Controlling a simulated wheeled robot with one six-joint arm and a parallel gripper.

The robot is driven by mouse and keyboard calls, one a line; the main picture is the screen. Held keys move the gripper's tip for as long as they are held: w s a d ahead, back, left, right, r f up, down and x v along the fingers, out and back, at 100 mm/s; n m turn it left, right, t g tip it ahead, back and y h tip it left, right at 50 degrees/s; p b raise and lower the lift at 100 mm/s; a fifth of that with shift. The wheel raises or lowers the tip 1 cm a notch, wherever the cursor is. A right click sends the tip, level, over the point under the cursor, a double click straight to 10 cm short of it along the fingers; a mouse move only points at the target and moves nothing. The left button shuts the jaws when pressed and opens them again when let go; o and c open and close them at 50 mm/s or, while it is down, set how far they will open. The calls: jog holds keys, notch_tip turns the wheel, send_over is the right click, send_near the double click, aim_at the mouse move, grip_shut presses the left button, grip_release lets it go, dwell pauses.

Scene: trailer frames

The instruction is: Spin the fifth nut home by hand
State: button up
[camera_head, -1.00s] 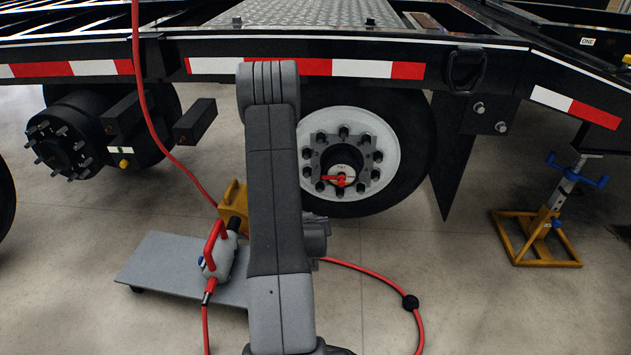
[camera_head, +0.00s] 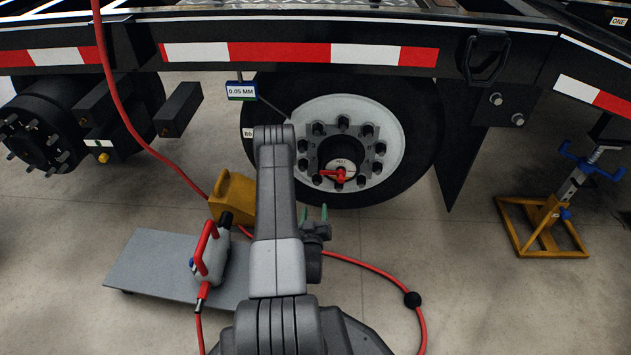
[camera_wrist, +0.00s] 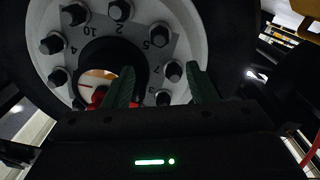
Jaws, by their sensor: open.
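The white wheel rim (camera_head: 393,125) carries a grey numbered plate (camera_head: 328,139) with dark nuts around the hub. In the wrist view, the nut (camera_wrist: 160,35) beside the printed 5 sits at the upper right of the ring. It shows no clear gap to the plate. Another nut (camera_wrist: 173,71) shows between my fingertips, beyond them. My gripper (camera_head: 315,213) is open and empty, its green fingers pointing at the wheel; it also shows in the wrist view (camera_wrist: 160,82). A red pointer (camera_head: 340,175) lies at the hub's lower part.
A gauge reading 0.05 MM (camera_head: 242,91) hangs by the tire. A red hose (camera_head: 375,268) crosses the floor. A yellow stand (camera_head: 540,225) is at right.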

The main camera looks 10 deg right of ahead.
aim_at(317, 184)
jog(key=b+x, duration=0.3)
jog(key=x, duration=1)
jog(key=shift+w+b, duration=0.1)
jog(key=shift+b, duration=0.25)
jog(key=c, duration=1)
